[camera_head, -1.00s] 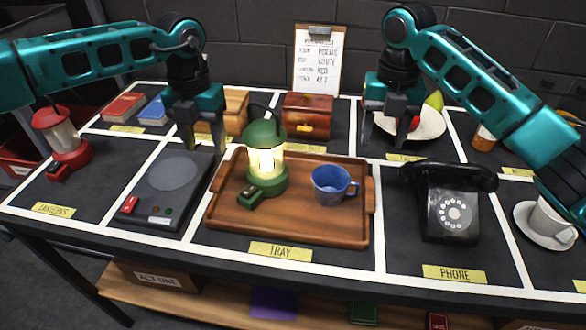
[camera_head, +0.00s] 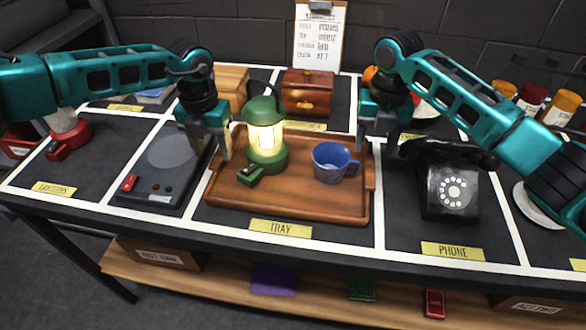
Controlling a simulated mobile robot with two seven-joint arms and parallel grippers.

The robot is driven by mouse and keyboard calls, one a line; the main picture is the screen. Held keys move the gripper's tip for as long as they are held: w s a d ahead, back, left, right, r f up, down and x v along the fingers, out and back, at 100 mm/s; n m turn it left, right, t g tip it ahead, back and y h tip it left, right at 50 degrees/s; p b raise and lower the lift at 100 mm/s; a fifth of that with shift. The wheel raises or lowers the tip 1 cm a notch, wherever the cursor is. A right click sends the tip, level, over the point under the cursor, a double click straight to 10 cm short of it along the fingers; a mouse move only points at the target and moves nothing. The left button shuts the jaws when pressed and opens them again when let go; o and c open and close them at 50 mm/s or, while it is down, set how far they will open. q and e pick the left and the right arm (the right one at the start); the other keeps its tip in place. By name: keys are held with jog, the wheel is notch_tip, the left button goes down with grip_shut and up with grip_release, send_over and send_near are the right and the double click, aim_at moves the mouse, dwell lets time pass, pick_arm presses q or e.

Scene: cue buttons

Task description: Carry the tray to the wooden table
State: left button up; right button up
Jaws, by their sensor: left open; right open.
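The wooden tray (camera_head: 285,208) lies flat on the black table inside its taped square, above a yellow TRAY label. A lit green lantern (camera_head: 265,145) and a blue mug (camera_head: 331,162) stand on it. My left gripper (camera_head: 226,157) is open, pointing down at the tray's left edge near its back corner. My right gripper (camera_head: 376,148) is open, pointing down at the tray's right edge near its back corner. I cannot tell whether either one touches the tray. No separate wooden table is clearly in view.
A dark device with a red button (camera_head: 168,170) lies left of the tray. A black telephone (camera_head: 450,182) stands close to its right. Wooden boxes (camera_head: 307,92) and a clipboard (camera_head: 319,35) are behind. A wooden shelf (camera_head: 220,288) runs below the table.

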aim_at(216, 160)
pick_arm(q)
jog(key=shift+f, duration=2.2)
pick_arm(e)
jog(key=shift+f, duration=2.2)
pick_arm(q)
grip_shut()
pick_arm(e)
grip_shut()
pick_arm(q)
jog(key=shift+r, duration=0.1)
pick_arm(e)
jog(key=shift+r, duration=0.15)
